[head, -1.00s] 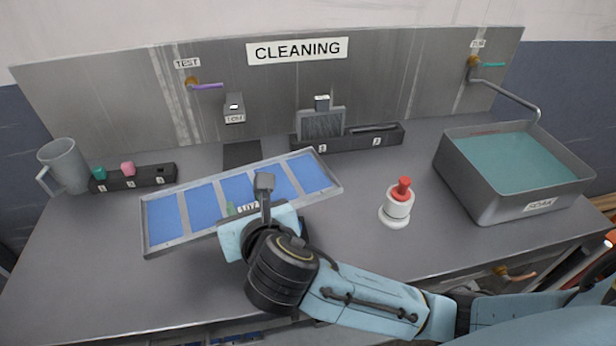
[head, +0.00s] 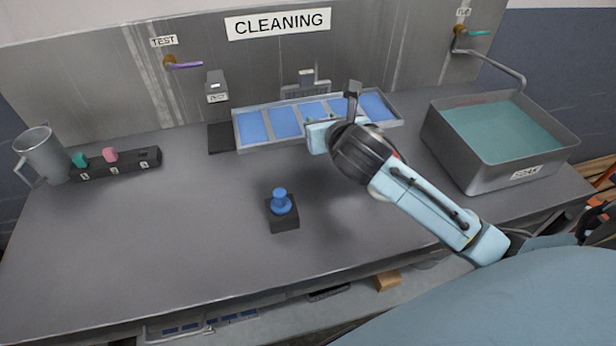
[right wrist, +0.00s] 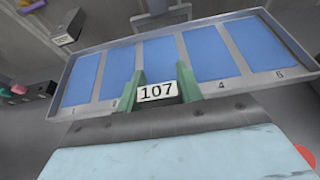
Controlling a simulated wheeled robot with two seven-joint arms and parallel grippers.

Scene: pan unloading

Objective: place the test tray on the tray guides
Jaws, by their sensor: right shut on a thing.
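The test tray (head: 268,142) is a shallow grey metal tray with a row of blue panels. It shows near the back of the counter in the head view and fills the right wrist view (right wrist: 83,80). My right gripper (head: 320,119) is at its front edge. Its green fingers (right wrist: 160,84) are shut on the tray at a part bearing a white "107" label (right wrist: 158,92). I cannot tell how high the tray is above the counter. I cannot make out the tray guides with certainty. My left gripper is out of view.
A blue knob on a black block (head: 283,212) stands mid-counter. A soak basin (head: 478,165) is at right. A grey jug (head: 42,155) and a black rack (head: 120,163) are at left. A dark pad (head: 221,139) lies left of the tray. The front left counter is clear.

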